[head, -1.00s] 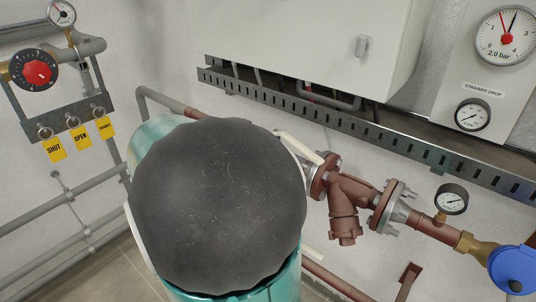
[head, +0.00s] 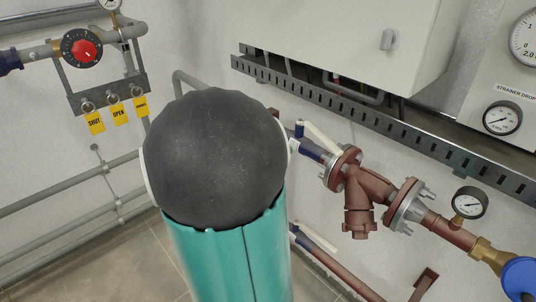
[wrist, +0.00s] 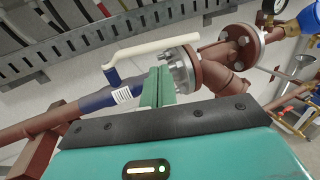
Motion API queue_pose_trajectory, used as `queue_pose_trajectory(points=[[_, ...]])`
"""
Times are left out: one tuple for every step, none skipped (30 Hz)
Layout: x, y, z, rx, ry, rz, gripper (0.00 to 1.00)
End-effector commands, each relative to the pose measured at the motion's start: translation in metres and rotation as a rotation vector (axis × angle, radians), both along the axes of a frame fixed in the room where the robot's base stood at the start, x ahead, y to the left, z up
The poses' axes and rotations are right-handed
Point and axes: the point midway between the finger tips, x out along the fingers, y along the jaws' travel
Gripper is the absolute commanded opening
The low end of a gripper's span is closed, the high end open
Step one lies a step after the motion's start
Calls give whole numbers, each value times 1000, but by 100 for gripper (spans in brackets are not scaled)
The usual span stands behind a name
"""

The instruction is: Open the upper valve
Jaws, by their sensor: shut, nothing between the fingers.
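The upper valve has a blue body (head: 312,150) on the pipe, left of the brown strainer. Its cream lever handle (head: 322,137) runs from a blue stem toward the strainer flange, looking roughly along the pipe. In the wrist view the blue body (wrist: 98,100) bears a white label. The handle (wrist: 155,46) passes just above my gripper (wrist: 158,72) in the picture. My gripper's green fingers are shut and empty, in front of the pipe near the flange. I cannot tell whether they touch anything. In the head view my own arm hides the gripper and the pipe's left part.
A lower pipe with another cream lever (head: 318,238) runs below. The brown strainer (head: 362,195) and its bolted flanges stand close to the right. A slotted cable tray (head: 340,107) and a grey cabinet (head: 360,40) are above. Tags (head: 118,115) hang at left.

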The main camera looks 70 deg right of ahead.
Motion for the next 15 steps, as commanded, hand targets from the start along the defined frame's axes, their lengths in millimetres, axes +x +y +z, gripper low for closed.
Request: queue_pose_trajectory(points=[[-9,-7,0,0,0,-7,0],[-13,-12,0,0,0,-6,0],[-19,-17,0,0,0,-7,0],[-23,-22,0,0,0,-6,0],[-26,-26,0,0,0,-5,0],[-32,-31,0,0,0,-6,0],[-35,-35,0,0,0,-4,0],[-38,-39,0,0,0,-4,0],[-42,-43,0,0,0,-4,0],[-45,-46,0,1,1,-2,0],[-47,-48,0,1,-1,-2,0],[-50,-51,0,0,0,-2,0],[-51,-53,0,0,0,0,0],[-52,-54,0,1,1,1,0],[-54,-56,0,1,1,2,0]])
